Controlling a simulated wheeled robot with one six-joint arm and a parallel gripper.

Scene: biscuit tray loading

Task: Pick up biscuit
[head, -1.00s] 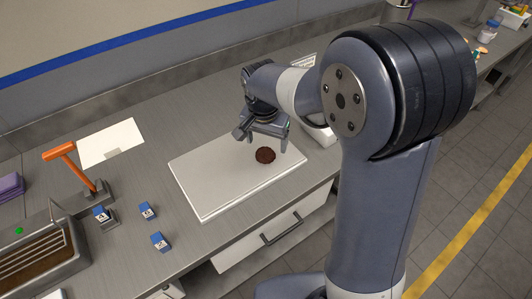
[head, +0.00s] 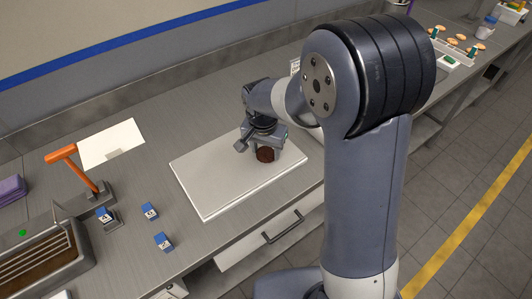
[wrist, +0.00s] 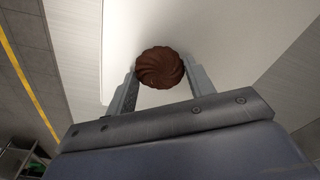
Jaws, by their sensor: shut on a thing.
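The biscuit (wrist: 160,68) is round and dark brown with swirled ridges. In the wrist view it sits between the two fingertips of my gripper (wrist: 160,80), one finger on each side of it. My gripper is shut on it. In the head view my gripper (head: 262,146) is over the right part of the white board, with the biscuit (head: 265,155) showing at its lower edge. I cannot tell whether the biscuit still touches the board.
The white board (head: 212,182) lies on the grey counter (head: 150,215). To its left are several small blue-and-white blocks (head: 163,241), an orange-handled tool (head: 72,163) and a brown-filled tray (head: 42,262). A white sheet (head: 112,142) lies behind. A far tray (head: 458,46) holds small items.

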